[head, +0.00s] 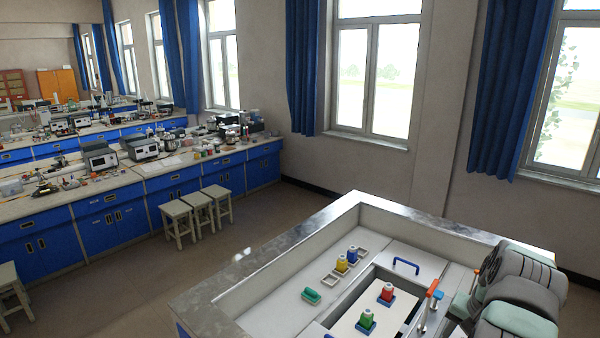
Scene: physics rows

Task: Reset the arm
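My arm, with rounded grey and teal links, is folded at the right edge of the bench in the head view. A thin dark part beside its links may belong to my gripper, but I cannot make out the fingertips or whether they are open. Nothing visible hangs from the arm.
On the walled bench (292,315), a red bottle (387,292) and a green bottle (367,318) stand in blue holders. Yellow (341,264) and blue (353,254) bottles stand behind. A green piece (311,295) lies left. An orange-topped lever (432,288) rises near my arm.

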